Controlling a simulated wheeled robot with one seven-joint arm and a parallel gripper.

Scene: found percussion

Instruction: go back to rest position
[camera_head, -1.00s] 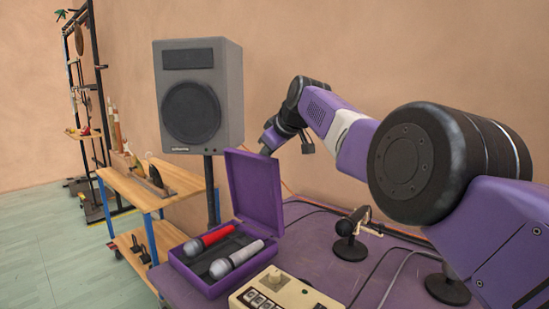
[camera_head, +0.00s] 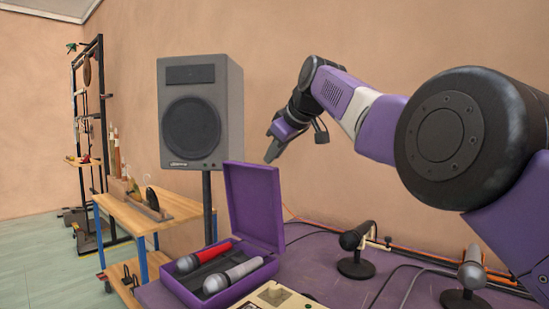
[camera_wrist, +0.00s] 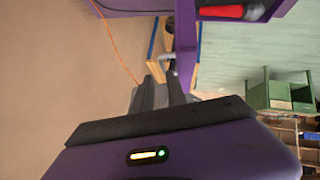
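My gripper (camera_head: 273,150) hangs in the air above the purple table, to the right of the grey speaker and above the open case lid. In the wrist view its two dark fingers (camera_wrist: 163,92) show a narrow gap between them, with nothing held there. My arm reaches in from the right side of the head view, bent at the elbow.
The open purple case (camera_head: 222,301) holds a red microphone (camera_head: 204,256) and a grey microphone (camera_head: 233,275). Its lid (camera_head: 254,205) stands upright. A speaker (camera_head: 202,110) stands behind. Stand microphones (camera_head: 356,240) (camera_head: 470,272) and cables occupy the table (camera_head: 320,262). A wooden cart (camera_head: 140,215) is left.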

